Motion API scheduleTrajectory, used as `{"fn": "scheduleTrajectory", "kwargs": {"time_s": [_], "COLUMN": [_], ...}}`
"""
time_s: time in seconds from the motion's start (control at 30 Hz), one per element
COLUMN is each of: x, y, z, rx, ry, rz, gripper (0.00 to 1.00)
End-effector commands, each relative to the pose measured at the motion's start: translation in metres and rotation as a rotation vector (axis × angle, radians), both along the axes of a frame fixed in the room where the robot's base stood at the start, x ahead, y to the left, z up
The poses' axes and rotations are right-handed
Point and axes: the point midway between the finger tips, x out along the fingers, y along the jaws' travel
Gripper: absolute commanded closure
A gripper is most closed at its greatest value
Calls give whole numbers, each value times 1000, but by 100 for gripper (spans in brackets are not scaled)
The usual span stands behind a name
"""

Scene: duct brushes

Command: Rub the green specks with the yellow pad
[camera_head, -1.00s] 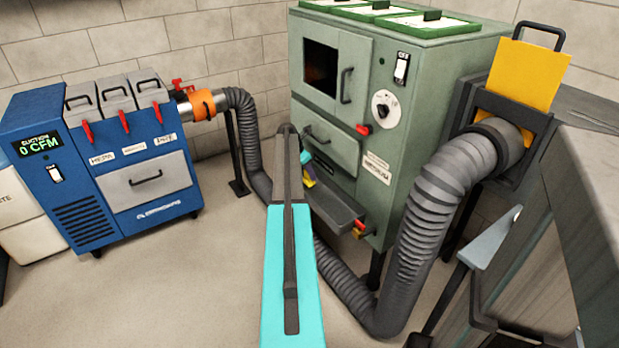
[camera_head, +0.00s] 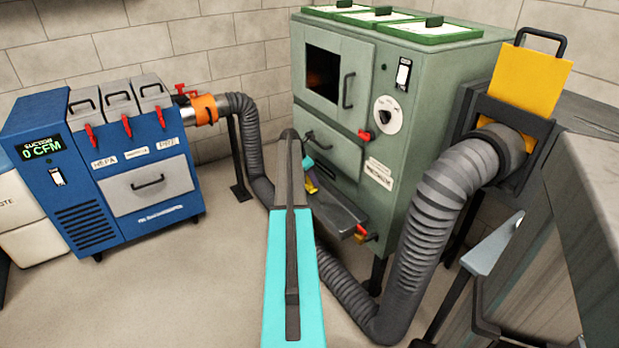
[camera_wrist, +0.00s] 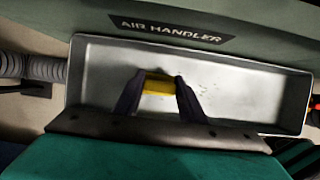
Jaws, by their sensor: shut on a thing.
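My gripper (camera_wrist: 159,80) is shut on the yellow pad (camera_wrist: 158,88) in the wrist view, with one dark finger on each side of it. The pad is over the pale grey tray (camera_wrist: 255,92) of the air handler; I cannot tell whether it touches the tray floor. A few small, faint greenish specks (camera_wrist: 204,87) show on the tray floor just right of the pad. In the head view the pad (camera_head: 311,186) is a small yellow patch beside my arm, above the tray (camera_head: 339,217). The specks cannot be made out there.
The green air handler cabinet (camera_head: 400,130) stands behind the tray. A blue suction unit (camera_head: 85,215) is at left, joined by a grey hose (camera_head: 240,130). A thick ribbed duct (camera_head: 425,230) runs at right below a yellow plate (camera_head: 530,75). Red knobs sit near the tray's right end.

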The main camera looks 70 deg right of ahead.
Motion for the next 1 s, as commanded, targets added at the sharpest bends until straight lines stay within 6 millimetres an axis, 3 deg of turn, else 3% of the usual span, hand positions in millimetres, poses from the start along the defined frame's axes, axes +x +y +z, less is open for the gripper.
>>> {"fn": "scheduleTrajectory", "kwargs": {"time_s": [0.03,0.4,1.0], "x": [-9,-28,-34], "y": [6,17,21], "z": [-8,-7,-7], "rx": [16,15,15], "ry": [1,1,2], "rz": [-15,-15,-16], "gripper": [84,84,84]}}
